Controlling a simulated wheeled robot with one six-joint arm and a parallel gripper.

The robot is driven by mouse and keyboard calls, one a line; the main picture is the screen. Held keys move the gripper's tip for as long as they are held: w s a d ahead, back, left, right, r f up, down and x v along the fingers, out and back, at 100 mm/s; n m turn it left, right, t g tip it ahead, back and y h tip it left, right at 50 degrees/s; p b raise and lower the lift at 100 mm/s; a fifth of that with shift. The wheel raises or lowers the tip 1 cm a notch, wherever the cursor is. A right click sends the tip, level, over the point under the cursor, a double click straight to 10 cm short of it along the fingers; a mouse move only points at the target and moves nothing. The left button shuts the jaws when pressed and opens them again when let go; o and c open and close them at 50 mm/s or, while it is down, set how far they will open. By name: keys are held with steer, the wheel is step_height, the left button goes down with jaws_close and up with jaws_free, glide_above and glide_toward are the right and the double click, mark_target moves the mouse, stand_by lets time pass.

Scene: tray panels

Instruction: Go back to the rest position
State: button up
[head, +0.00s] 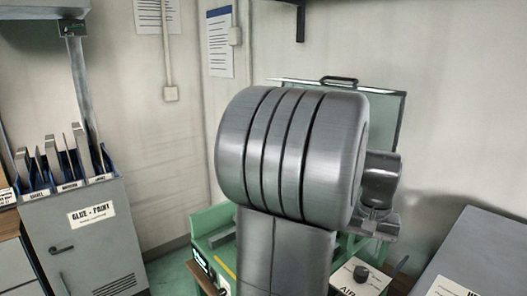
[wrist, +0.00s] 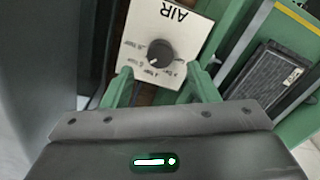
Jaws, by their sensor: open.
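My gripper (wrist: 160,70) shows in the wrist view as two green fingers spread apart, with nothing between them. Beyond the fingertips is a white panel (wrist: 186,32) marked AIR, with a round black knob (wrist: 160,52) on it. The knob appears between the fingers, apart from them; the distance to it cannot be told. In the head view the AIR panel (head: 343,279) and its knob (head: 361,273) show at the lower right of my large grey arm link. My gripper's fingers cannot be made out there.
A green bench frame (head: 213,217) stands behind my arm, partly hidden by it. A dark ribbed plate (wrist: 268,82) lies in green framing at the right of the wrist view. A grey cabinet (head: 85,245) labelled GLUE - PAINT stands left; a grey box (head: 480,255) stands right.

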mark_target(362, 271)
step_height(362, 271, up, 9)
step_height(362, 271, down, 14)
steer(key=shift+r+n, duration=0.1)
steer(key=shift+n, duration=1.1)
steer(key=n+b, duration=0.1)
steer(key=n, duration=0.4)
steer(key=n+b, duration=0.1)
steer(key=n, duration=0.3)
steer(key=n+b, duration=0.2)
steer(key=n, duration=0.2)
steer(key=shift+n, duration=0.3)
steer(key=shift+r, duration=1.4)
steer(key=shift+s+f, duration=0.1)
steer(key=shift+s, duration=0.05)
